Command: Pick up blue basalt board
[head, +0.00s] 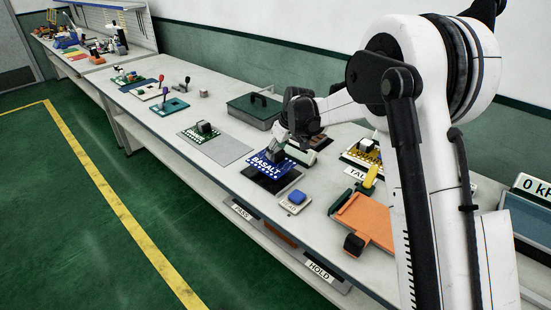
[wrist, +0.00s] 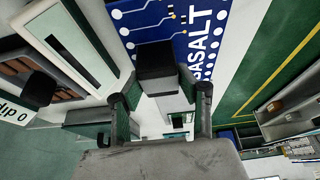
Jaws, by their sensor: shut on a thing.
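The blue basalt board (head: 268,163) has white lettering and sits at a dark square pad (head: 262,182) near the bench's front edge. In the wrist view the board (wrist: 205,35) fills the top middle, with a dark block (wrist: 155,62) standing on it. My gripper (head: 276,152) is over the board from behind and shut on this block. The gripper (wrist: 160,90) shows its two fingers on either side of the block. I cannot tell whether the board touches the pad or hangs just above it.
A green board (head: 200,133) lies on a grey mat (head: 226,150) to the left. A blue button (head: 297,197) is to the right, before an orange tray (head: 365,222). A lidded green box (head: 252,112) and a pale-topped fixture (head: 300,152) stand behind. PASS and HOLD slots (head: 319,272) line the front.

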